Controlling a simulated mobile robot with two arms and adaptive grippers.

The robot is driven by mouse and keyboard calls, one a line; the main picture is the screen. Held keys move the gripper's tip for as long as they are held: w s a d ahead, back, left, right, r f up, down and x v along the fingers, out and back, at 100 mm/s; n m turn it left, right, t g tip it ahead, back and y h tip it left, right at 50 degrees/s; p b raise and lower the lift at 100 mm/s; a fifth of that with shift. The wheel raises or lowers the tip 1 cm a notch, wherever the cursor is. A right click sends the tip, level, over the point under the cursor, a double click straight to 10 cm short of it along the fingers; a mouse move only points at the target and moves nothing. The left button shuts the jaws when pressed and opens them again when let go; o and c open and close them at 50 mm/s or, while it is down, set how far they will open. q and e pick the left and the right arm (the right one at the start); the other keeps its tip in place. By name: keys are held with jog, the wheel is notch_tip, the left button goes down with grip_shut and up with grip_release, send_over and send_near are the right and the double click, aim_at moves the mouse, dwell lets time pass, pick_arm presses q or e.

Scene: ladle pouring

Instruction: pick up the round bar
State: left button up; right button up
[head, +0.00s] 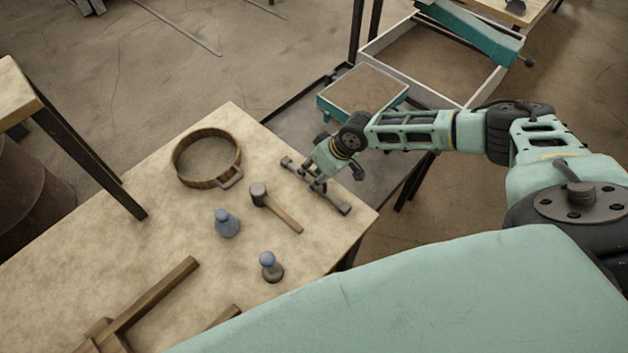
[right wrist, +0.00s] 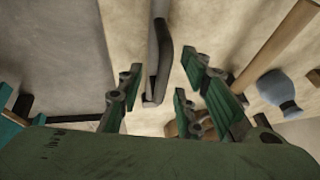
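The round bar (head: 333,200) is a dark grey metal bar with thicker ends, lying near the table's right edge in the head view. In the right wrist view the bar (right wrist: 160,50) runs between my fingers. My right gripper (head: 317,184) is over the bar's middle and hides part of it. In the right wrist view my right gripper (right wrist: 165,95) is open, its green-padded fingers apart on both sides of the bar. I cannot tell whether any finger touches it. My left gripper is not in view.
The wooden table (head: 120,240) also holds a mallet (head: 275,207), a round wooden sieve-like ring (head: 182,178), a blue bottle (head: 227,224), a small blue-topped stamp (head: 268,265) and a wooden frame (head: 150,300). A teal-edged box (head: 362,88) stands beyond the table's right side.

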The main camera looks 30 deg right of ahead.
jog(key=shift+c, duration=0.2)
grip_shut()
jog(key=shift+w, duration=0.1)
